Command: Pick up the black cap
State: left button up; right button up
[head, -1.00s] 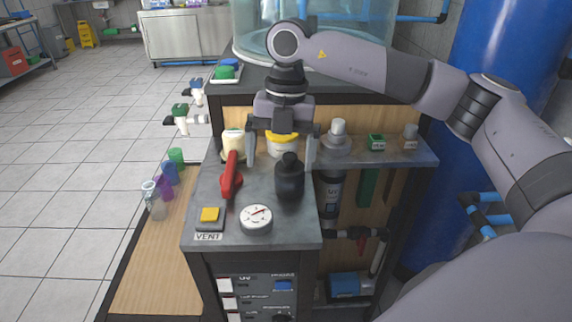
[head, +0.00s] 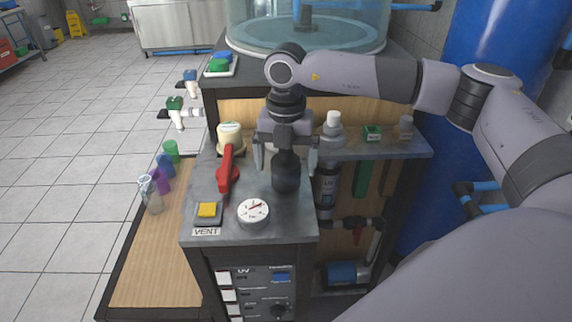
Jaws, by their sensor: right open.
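The black cap (head: 286,181) is a dark, round, bottle-shaped piece standing upright on the grey top of the cabinet (head: 205,188). My right gripper (head: 286,172) points down over it, open. One finger is to the left of the cap's upper part and one to the right, with gaps visible on both sides. The gripper body hides the top of the cap. Whether the fingers are level with it in depth is hard to tell. My left gripper is not in view.
A red lever (head: 226,172) stands close left of the cap, with a cream canister (head: 230,137) behind it.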

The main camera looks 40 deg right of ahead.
jog(key=c, duration=1.1)
jog(key=shift+r, duration=0.2)
